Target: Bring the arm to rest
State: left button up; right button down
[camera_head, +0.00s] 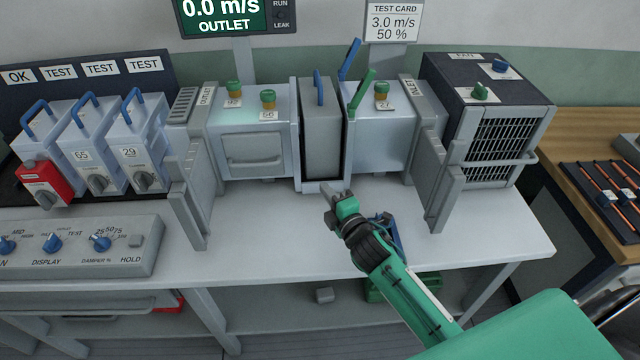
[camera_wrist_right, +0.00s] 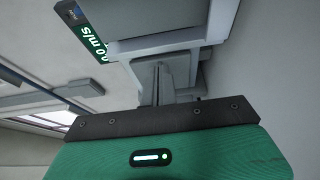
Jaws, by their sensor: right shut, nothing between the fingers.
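My right arm is green and comes in from the lower right in the head view. Its gripper (camera_head: 334,193) is shut and empty, above the white bench (camera_head: 290,225) in front of the grey middle damper box (camera_head: 322,130). Whether the fingertips touch the box's front lip cannot be told. In the right wrist view the gripper (camera_wrist_right: 160,85) points at pale grey surfaces, with the green wrist housing below. My left gripper is not in view.
Damper boxes with blue handles (camera_head: 138,140) stand at the left, one with a red block (camera_head: 44,184). A control panel (camera_head: 90,245) sits at front left. The fan box (camera_head: 485,120) stands right. The outlet display (camera_head: 235,16) reads 0.0 m/s. The bench front is mostly clear.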

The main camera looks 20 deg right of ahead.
jog(key=s+f+m+g+h, duration=0.1)
jog(key=s+m, duration=0.1)
jog(key=s+d+f+m+g+h, duration=0.1)
jog(key=s+f+m, duration=0.1)
jog(key=s, duration=0.1)
jog(key=s+d+f+m+g, duration=0.1)
jog(key=s+m, duration=0.1)
jog(key=s, duration=0.1)
jog(key=shift+f+m+g+h, duration=0.25)
jog(key=shift+m+g+h, duration=0.05)
jog(key=shift+m+h, duration=0.1)
jog(key=s+f+m+g, duration=0.1)
jog(key=s, duration=0.1)
jog(key=s+m+g, duration=0.1)
jog(key=s, duration=0.1)
jog(key=s+f+m+g, duration=0.1)
jog(key=s+m, duration=0.1)
jog(key=shift+s+d+f+h, duration=0.1)
jog(key=shift+s+f+h, duration=0.05)
jog(key=shift+f+h, duration=0.2)
jog(key=s+a+f+m+g+y, duration=0.15)
jog(key=s+m+g, duration=0.55)
jog(key=s, duration=1)
notch_tip(320, 180, down, 31)
jog(key=s+g, duration=0.2)
jog(key=s+d+f+g, duration=0.1)
jog(key=s+d+f, duration=0.2)
jog(key=s+f, duration=1.6)
jog(key=shift+f+n+h, duration=0.3)
jog(key=shift+f, duration=0.25)
